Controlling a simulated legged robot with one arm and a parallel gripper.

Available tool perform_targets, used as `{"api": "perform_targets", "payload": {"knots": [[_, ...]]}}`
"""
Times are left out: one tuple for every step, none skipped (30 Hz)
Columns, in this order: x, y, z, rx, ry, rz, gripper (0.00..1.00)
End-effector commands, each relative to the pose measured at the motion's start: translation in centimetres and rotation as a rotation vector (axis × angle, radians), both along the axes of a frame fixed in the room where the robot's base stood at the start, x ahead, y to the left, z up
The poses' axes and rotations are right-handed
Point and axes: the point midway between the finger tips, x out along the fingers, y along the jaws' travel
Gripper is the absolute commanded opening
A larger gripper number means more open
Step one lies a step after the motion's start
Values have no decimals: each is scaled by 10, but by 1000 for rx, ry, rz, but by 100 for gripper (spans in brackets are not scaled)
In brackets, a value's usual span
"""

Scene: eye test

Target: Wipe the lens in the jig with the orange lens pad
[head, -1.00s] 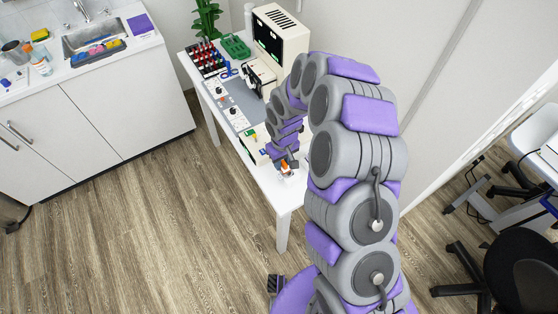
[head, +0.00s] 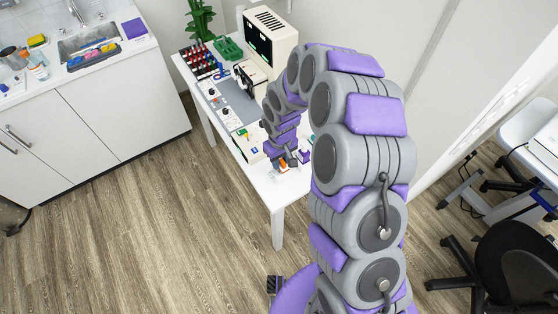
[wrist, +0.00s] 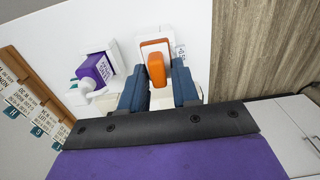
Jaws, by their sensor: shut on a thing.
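The orange lens pad (wrist: 156,69) is between the two blue-grey fingers of my gripper (wrist: 157,90) in the wrist view. The fingers are shut on it. It is in front of a white block with an orange edge (wrist: 146,46); I cannot tell whether they touch. In the head view my gripper (head: 284,163) is low over the near end of the white table, with a bit of orange at its tip. I cannot make out the jig or its lens for certain.
A purple labelled container (wrist: 97,68) with a white part stands left of my gripper. A wooden rack with labelled cards (wrist: 30,90) is farther left. The white table (head: 279,190) also bears a cream machine (head: 270,38).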

Motion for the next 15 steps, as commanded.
{"api": "perform_targets", "payload": {"knots": [[0, 0, 7, 1, -2, -1, 0], [0, 0, 10, 2, -3, -1, 0], [-1, 0, 13, 1, -3, -1, 0], [-1, 0, 16, 1, -4, -1, 0], [-2, 0, 19, 1, -4, -1, 0], [-2, 0, 21, 1, -4, -1, 0], [-2, 0, 23, 1, -4, -1, 0], [-3, -1, 25, 1, -4, -1, 0], [-3, -1, 26, 1, -4, -1, 0], [-3, -1, 26, 1, -4, -1, 0], [-3, -1, 27, 0, -4, -1, 0], [-3, -1, 27, 0, -4, -1, 0], [-3, -1, 27, 0, -4, -1, 0], [-3, -1, 26, 0, -4, -1, 0], [-3, -1, 26, 1, -3, -1, 0]]}}
